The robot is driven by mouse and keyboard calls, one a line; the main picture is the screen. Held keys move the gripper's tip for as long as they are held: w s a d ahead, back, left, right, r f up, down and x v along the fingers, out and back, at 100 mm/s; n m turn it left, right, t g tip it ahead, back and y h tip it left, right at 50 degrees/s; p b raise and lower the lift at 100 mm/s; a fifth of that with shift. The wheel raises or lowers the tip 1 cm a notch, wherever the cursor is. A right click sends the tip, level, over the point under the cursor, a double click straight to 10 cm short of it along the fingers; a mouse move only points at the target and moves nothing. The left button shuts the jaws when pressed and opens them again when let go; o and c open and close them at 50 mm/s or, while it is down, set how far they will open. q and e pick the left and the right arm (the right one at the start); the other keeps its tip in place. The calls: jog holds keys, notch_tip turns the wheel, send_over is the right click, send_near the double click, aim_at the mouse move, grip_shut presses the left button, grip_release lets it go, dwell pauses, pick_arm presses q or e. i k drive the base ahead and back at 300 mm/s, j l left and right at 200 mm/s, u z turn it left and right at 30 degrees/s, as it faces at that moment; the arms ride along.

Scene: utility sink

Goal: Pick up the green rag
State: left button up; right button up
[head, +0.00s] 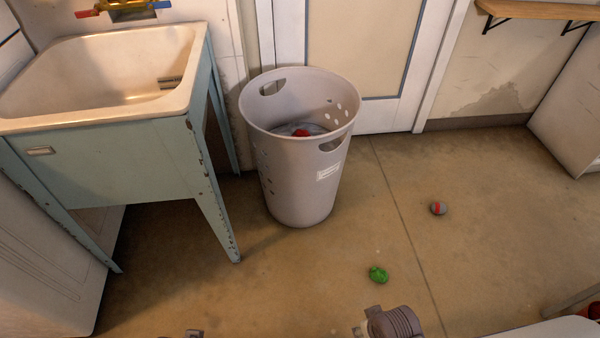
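The green rag (378,274) is a small crumpled ball on the brown floor, in front of and to the right of the laundry basket. A grey part of my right arm (395,322) shows at the bottom edge, just below the rag and apart from it. Its fingers cannot be made out. Only a small dark sliver of what may be my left arm (195,333) shows at the bottom edge, far left of the rag. Nothing touches the rag.
A tall grey laundry basket (300,185) holds a grey and red item (302,132). A grey-red balled rag (438,208) lies on the floor. A utility sink (110,125) stands left. A white surface (545,329) is at the lower right.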

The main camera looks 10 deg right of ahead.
aim_at(377, 275)
jog(key=z, duration=1.2)
